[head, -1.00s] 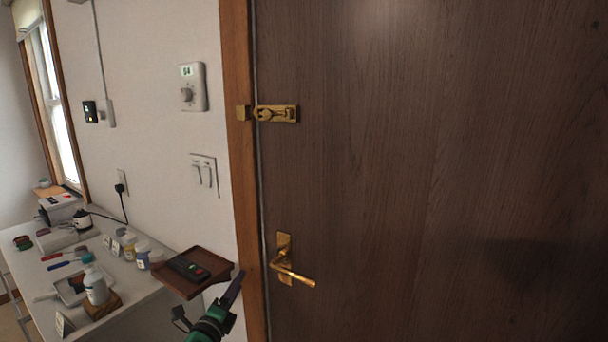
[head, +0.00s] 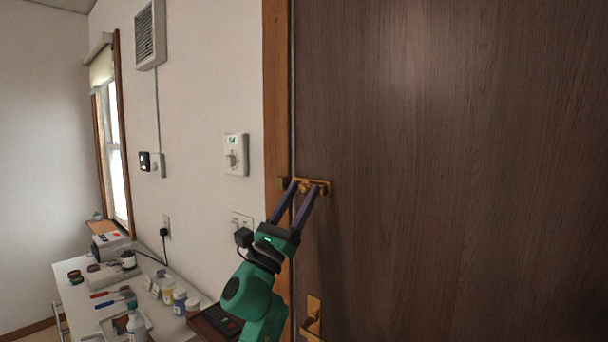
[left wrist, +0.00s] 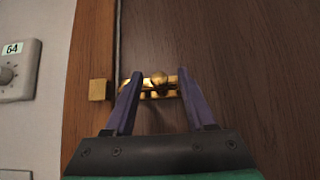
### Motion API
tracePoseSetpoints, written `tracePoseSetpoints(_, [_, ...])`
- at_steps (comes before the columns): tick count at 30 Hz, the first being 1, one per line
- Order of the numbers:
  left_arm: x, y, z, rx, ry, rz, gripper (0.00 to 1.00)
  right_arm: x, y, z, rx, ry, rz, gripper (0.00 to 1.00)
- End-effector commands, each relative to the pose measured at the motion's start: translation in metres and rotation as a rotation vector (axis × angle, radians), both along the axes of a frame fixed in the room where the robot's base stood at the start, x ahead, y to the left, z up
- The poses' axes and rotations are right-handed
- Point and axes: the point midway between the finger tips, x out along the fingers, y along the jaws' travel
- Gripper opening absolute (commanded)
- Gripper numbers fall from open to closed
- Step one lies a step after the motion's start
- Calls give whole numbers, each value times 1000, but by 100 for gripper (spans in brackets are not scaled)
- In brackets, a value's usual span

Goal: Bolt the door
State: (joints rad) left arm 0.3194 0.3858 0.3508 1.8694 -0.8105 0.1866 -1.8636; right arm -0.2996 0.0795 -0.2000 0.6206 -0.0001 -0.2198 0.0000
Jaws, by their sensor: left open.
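The brown wooden door (head: 430,190) stands flush in its frame and looks closed. A brass bolt (head: 321,186) is mounted on the door near its left edge; it also shows in the left wrist view (left wrist: 172,88). Its brass keeper (left wrist: 99,90) sits on the wooden frame, with a gap between it and the bolt plate. My left gripper (head: 304,188) is at the bolt, fingers open, one on each side of the bolt knob (left wrist: 159,80). I cannot tell whether the fingers touch it. The left finger hides part of the bolt's end. My right gripper is out of view.
A brass door handle (head: 312,318) is below the bolt. A thermostat (head: 236,155) and switches (head: 242,220) are on the wall to the left. A cluttered white desk (head: 75,292) and a small brown shelf (head: 205,322) stand lower left.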

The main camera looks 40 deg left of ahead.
Motion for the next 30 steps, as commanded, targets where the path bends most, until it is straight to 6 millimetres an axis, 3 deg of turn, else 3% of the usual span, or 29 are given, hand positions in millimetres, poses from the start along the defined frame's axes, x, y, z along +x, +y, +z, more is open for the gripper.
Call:
tracePoseSetpoints(3, [9,0,11,-2,0,-2,56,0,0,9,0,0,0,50])
tracePoseSetpoints(11, [12,0,10,-1,1,-1,56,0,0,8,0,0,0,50])
tracePoseSetpoints(15, [12,0,10,-2,1,-2,6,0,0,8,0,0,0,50])
tracePoseSetpoints(16, [12,0,10,-2,1,-2,0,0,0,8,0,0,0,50])
tracePoseSetpoints(30, [11,0,9,-2,1,-2,0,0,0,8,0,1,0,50])
